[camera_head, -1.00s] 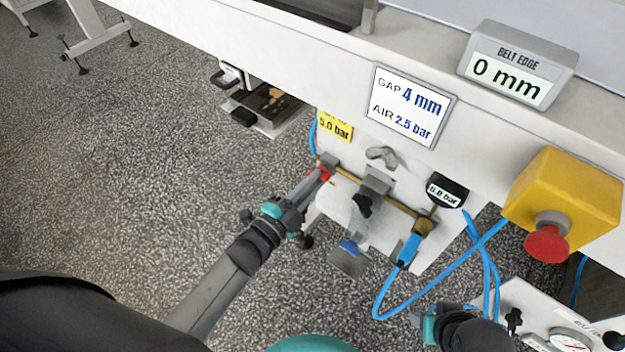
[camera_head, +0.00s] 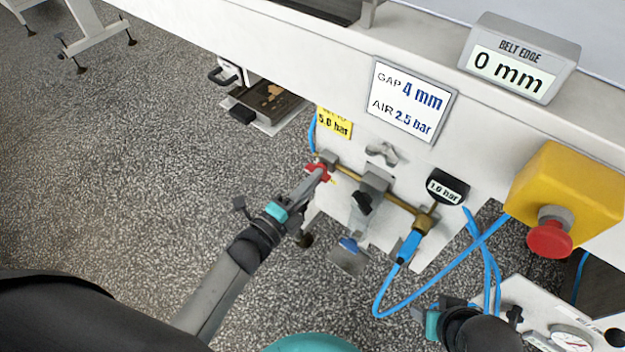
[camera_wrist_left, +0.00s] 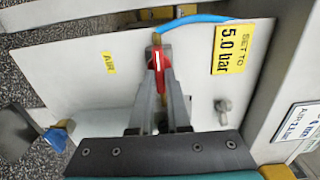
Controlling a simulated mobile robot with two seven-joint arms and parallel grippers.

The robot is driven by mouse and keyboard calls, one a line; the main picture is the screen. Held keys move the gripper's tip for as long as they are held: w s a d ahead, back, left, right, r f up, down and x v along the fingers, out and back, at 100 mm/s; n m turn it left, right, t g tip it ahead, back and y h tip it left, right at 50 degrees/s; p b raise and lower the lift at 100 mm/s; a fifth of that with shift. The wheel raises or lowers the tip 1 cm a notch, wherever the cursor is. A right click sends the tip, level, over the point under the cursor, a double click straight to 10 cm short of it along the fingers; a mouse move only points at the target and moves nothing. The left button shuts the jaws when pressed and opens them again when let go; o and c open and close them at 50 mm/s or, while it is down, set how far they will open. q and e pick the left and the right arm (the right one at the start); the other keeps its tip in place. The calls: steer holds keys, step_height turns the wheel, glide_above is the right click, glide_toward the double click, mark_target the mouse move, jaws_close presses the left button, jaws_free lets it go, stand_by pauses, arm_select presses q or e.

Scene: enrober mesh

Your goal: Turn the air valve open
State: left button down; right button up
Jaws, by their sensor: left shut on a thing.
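The red air valve handle (camera_head: 317,168) sits at the left end of a brass pipe (camera_head: 400,205) on the white machine panel. My left gripper (camera_head: 321,174) is shut on it and partly hides it. In the left wrist view the red handle (camera_wrist_left: 158,62) stands between the fingertips (camera_wrist_left: 160,82), close to in line with the pipe. A small dark gauge (camera_head: 446,188) at the pipe's right end reads 1.0 bar. My right gripper (camera_head: 434,318) is low at the right, away from the valve; its fingers are unclear.
A yellow label (camera_head: 334,123) reads 5.0 bar. A sign (camera_head: 409,100) reads gap 4 mm, air 2.5 bar. A grey clamp (camera_head: 370,190) and blue hose (camera_head: 440,278) lie right of the valve. A yellow box with a red button (camera_head: 549,240) juts out at right.

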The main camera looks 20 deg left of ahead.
stand_by(0.3)
arm_select(q)
steer(key=c, duration=0.9)
jaws_free()
steer(key=shift+s, duration=0.1)
steer(key=p+v, duration=0.3)
steer(key=v, duration=1.2)
steer(key=shift+a, duration=0.1)
arm_select(e)
step_height(320, 180, down, 7)
steer(key=s+g, duration=0.1)
steer(key=s, duration=0.1)
steer(key=shift+d, duration=0.2)
steer(key=shift+s+r, duration=0.1)
